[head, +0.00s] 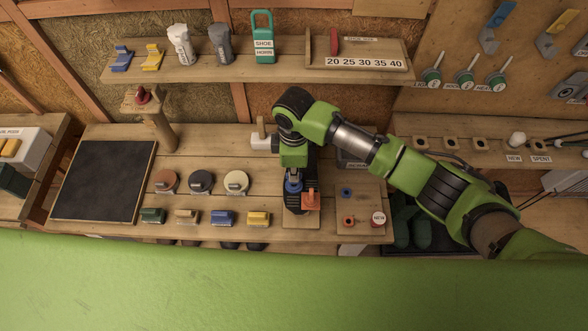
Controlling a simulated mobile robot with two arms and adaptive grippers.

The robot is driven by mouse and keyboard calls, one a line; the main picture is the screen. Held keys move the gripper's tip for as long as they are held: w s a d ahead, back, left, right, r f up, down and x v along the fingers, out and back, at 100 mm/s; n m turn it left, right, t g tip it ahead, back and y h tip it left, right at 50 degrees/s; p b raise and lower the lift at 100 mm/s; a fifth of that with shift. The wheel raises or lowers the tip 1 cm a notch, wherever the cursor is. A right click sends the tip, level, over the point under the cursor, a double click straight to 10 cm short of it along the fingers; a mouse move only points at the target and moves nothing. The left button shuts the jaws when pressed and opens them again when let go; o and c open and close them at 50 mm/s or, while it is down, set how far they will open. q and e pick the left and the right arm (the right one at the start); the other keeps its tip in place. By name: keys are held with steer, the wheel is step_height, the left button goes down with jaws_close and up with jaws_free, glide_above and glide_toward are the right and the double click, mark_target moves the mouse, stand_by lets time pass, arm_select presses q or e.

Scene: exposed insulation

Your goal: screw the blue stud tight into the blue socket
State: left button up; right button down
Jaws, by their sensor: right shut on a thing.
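My right gripper (294,182) points down over a dark boot-like piece (293,207) on a wooden stand (300,222). It is shut on a small blue piece, which looks like the blue stud (293,187). The fingers and the arm hide much of it, and I cannot tell whether it sits in a socket below. An orange block (311,200) stands just to the right of it. My left gripper is not in view.
Brown, dark and cream tins (201,182) and several coloured brushes (221,217) stand left of the stand. A black mat (103,181) lies farther left. A shelf (200,69) runs above the bench.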

steer(key=shift+p, duration=0.95)
stand_by(1.3)
steer(key=shift+f+b, duration=0.85)
steer(key=shift+f, duration=0.45)
steer(key=c, duration=2.1)
jaws_free()
steer(key=shift+r, duration=0.1)
steer(key=shift+r, duration=0.25)
step_height(320, 180, up, 12)
steer(key=shift+f, duration=0.25)
